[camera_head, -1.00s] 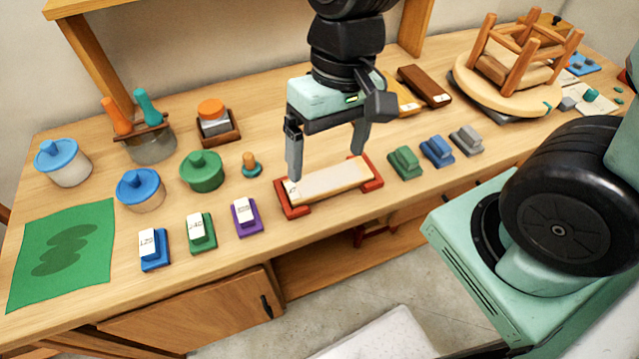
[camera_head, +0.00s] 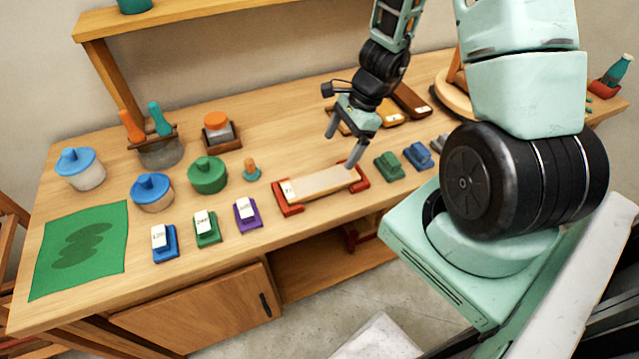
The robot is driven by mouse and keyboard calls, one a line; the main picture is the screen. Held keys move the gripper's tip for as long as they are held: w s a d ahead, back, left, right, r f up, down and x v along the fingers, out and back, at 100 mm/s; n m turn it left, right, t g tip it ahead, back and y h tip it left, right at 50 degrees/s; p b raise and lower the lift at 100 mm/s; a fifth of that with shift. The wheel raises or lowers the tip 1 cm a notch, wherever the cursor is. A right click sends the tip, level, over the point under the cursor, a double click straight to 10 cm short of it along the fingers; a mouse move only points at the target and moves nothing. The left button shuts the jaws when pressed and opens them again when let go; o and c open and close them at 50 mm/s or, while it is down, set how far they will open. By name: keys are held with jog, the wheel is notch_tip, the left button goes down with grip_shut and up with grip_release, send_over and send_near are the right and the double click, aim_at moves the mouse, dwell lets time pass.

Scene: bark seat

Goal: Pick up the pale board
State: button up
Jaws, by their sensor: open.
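The pale board (camera_head: 322,183) lies flat across two red end holders on the workbench, with a small white label at its left end. One red holder (camera_head: 288,200) is at its left end and the other (camera_head: 358,182) at its right end. My gripper (camera_head: 342,151) is open and empty, with its fingers pointing down. It shows just behind and over the right part of the board. One fingertip appears close to the right red holder; whether it touches cannot be told.
Green (camera_head: 388,166) and blue (camera_head: 418,156) blocks sit right of the board. A small teal and orange peg (camera_head: 251,170) and a purple block (camera_head: 248,213) sit to its left. Brown and yellow boards (camera_head: 408,102) lie behind my gripper. The bench front edge is close before the board.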

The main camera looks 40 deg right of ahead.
jog(key=b, duration=0.1)
send_over(321, 180)
jog(key=s+d, duration=0.2)
jog(key=f, duration=0.5)
jog(key=shift+w+d+f, duration=0.2)
jog(key=shift+w, duration=0.05)
jog(key=shift+w+b+x, duration=0.15)
jog(key=shift+b+x, duration=0.25)
jog(key=shift+x, duration=1)
jog(key=shift+w+b+x, duration=0.15)
jog(key=shift+b+x, duration=0.25)
jog(key=shift+x, duration=0.95)
jog(key=c, duration=1.2)
